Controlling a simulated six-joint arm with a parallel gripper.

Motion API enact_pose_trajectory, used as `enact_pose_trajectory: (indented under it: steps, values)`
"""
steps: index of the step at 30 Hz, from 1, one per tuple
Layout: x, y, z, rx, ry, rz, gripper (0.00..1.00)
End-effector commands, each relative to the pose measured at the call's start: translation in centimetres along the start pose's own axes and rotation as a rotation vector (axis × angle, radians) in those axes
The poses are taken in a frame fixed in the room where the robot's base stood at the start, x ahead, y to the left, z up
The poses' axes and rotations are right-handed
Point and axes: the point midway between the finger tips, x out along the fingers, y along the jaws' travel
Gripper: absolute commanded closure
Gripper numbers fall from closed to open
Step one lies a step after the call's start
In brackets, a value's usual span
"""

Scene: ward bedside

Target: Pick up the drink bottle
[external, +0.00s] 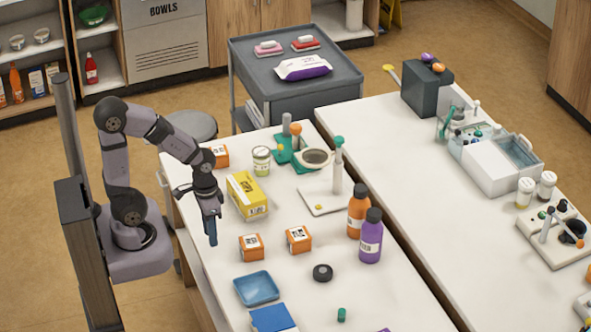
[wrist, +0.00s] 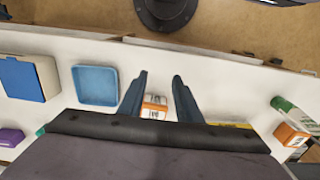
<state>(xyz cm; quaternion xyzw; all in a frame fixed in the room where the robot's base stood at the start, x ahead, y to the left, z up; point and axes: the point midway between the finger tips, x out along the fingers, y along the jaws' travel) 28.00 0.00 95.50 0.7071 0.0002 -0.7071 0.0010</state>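Two bottles stand upright side by side on the white table's right edge in the external view. One is an orange bottle (external: 358,214) with a dark cap, and the other is a purple bottle (external: 370,246) with a dark cap and white label. I cannot tell which one is the drink bottle. Neither bottle can be made out in the wrist view. My gripper (external: 212,240) points down near the table's left edge, well left of both bottles. In the wrist view my gripper (wrist: 162,76) is open, with its two fingers apart and nothing held between them.
Orange-white boxes (external: 251,247) (external: 299,239), a yellow box (external: 247,195) and a blue tray (external: 255,288) are near my gripper. A black round lid (external: 322,272) lies between the boxes and bottles. A gap separates two tables.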

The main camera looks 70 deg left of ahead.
Motion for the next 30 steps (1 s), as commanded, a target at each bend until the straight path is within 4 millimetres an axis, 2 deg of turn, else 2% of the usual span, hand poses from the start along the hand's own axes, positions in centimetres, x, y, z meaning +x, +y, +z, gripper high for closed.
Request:
enact_pose_trajectory:
  steps: [2,5,6,14,17,19,23,26,30]
  values:
    - [0.0,0.0,0.0,0.0,0.0,0.0,0.69]
    - [0.0,0.0,0.0,0.0,0.0,0.0,0.47]
    - [0.0,0.0,0.0,0.0,0.0,0.0,0.45]
    - [0.0,0.0,-0.1,0.0,0.001,0.0,0.45]
    - [0.3,-0.1,-0.8,0.0,0.02,-0.003,0.45]
    - [0.6,-0.3,-2.1,0.0,0.054,-0.008,0.45]
    - [1.6,-0.8,-6.7,0.003,0.173,-0.022,0.45]
    - [2.2,-1.3,-12.0,0.011,0.314,-0.033,0.45]
    - [2.6,-1.6,-20.4,0.032,0.553,-0.038,0.45]
